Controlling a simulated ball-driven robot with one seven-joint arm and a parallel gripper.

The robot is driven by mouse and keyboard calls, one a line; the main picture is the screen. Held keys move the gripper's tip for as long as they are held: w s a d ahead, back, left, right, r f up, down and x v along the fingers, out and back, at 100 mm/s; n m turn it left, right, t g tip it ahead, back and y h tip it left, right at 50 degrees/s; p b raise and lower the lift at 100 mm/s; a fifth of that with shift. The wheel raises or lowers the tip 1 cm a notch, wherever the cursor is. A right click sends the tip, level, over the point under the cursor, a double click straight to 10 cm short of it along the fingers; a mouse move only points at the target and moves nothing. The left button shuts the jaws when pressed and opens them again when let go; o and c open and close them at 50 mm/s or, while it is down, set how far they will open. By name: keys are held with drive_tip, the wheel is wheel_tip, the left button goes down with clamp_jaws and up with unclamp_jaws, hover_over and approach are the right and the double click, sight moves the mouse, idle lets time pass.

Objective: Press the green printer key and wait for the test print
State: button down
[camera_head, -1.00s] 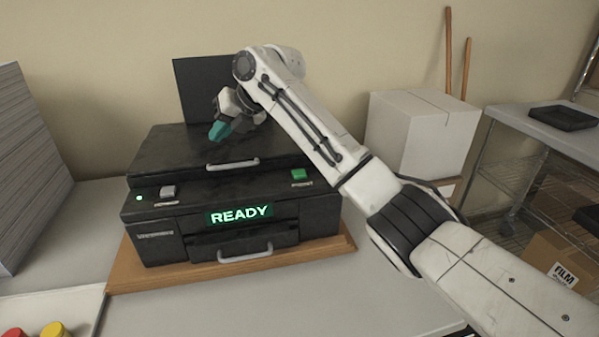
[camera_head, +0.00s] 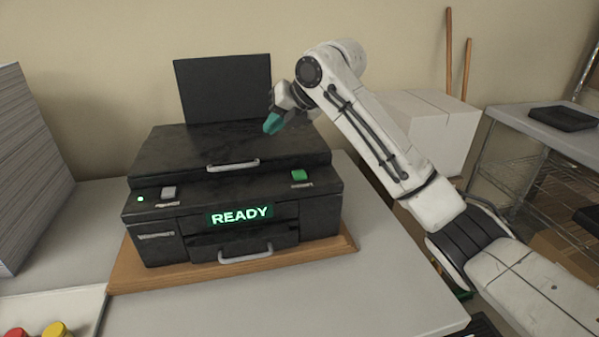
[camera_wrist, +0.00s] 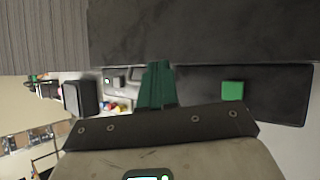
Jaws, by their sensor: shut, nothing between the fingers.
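The black printer (camera_head: 160,230) stands on a brown board, and its lit display (camera_head: 239,215) reads READY. The green key (camera_head: 299,175) is on the right of its front top ledge and looks raised. The key also shows in the wrist view (camera_wrist: 233,91), to the right of the fingers. My gripper (camera_head: 271,125), with teal fingertips, is shut and empty. It hangs above the printer's lid, behind and a little left of the key, apart from it. The fingertips also show in the wrist view (camera_wrist: 157,80). No printed sheet shows at the front.
A grey key (camera_head: 168,192) and a small green light (camera_head: 140,198) are at the ledge's left. A tall paper stack (camera_head: 30,165) stands at left. Red and yellow items (camera_head: 55,330) sit in the near left corner. A white box (camera_head: 440,130) is behind my arm. The table front is clear.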

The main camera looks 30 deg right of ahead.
drive_tip(key=m+h, duration=0.1)
drive_tip(key=m, duration=0.1)
hover_over(303, 174)
drive_tip(key=shift+r+t, duration=0.35)
drive_tip(key=shift+t, duration=0.05)
drive_tip(key=shift+f+b, duration=2.75)
drive_tip(key=shift+f, duration=1.65)
drive_tip(key=shift+f+b, duration=0.3)
drive_tip(key=shift+f, duration=0.1)
